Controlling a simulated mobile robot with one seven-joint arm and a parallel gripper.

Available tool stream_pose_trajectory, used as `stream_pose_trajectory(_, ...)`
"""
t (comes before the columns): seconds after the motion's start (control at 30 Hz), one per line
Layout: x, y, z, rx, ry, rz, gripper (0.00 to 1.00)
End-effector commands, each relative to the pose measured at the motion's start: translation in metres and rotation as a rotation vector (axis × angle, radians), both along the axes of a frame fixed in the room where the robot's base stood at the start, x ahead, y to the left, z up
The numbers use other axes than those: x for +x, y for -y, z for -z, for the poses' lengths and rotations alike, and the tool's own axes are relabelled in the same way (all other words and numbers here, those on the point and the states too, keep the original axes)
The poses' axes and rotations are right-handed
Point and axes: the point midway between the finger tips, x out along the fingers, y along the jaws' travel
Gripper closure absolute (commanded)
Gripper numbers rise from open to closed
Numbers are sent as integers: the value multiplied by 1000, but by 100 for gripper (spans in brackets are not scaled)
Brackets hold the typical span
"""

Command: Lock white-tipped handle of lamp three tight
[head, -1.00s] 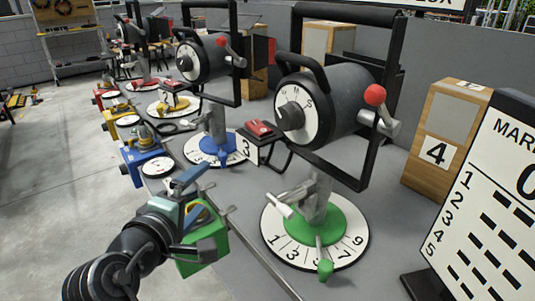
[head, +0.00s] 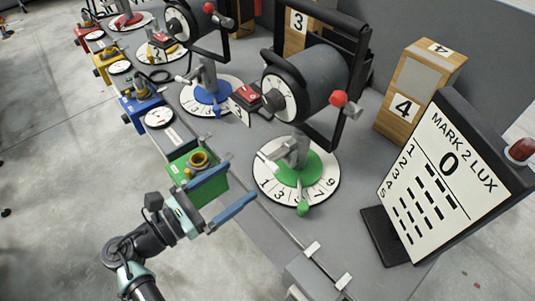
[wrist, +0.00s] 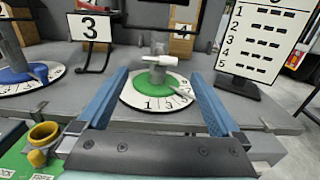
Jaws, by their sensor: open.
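The nearest lamp (head: 318,82) stands on a green base (head: 307,168) over a numbered dial. A white-tipped handle (head: 269,158) sticks out left from its post; the wrist view shows a pale handle (wrist: 157,59) above the green base. A green-tipped handle (head: 303,207) and a red-tipped handle (head: 339,98) also show. A second lamp has a blue base (head: 210,93). A "3" card (wrist: 90,27) stands between these lamps; I cannot tell which it marks. My gripper (head: 231,188) is open and empty, left of and apart from the green base's dial.
A green box (head: 214,190) with a yellow knob (head: 200,160) sits at the bench edge beside my gripper. A "4" crate (head: 394,118) and a "MARK 2 LUX" board (head: 447,170) stand right. The red-button stand (head: 248,90) is near the lamp. Open floor lies left.

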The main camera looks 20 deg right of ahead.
Motion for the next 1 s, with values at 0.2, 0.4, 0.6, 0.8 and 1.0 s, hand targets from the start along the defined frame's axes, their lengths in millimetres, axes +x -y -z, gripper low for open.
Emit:
stream_pose_trajectory(0.2,16,46,-1,2,0,4,0)
stream_pose_trajectory(0.4,27,76,-1,3,2,2,0)
stream_pose_trajectory(0.6,33,89,0,3,2,0,0)
stream_pose_trajectory(0.8,33,91,0,3,3,-1,0)
stream_pose_trajectory(1.0,33,90,0,3,3,-1,20)
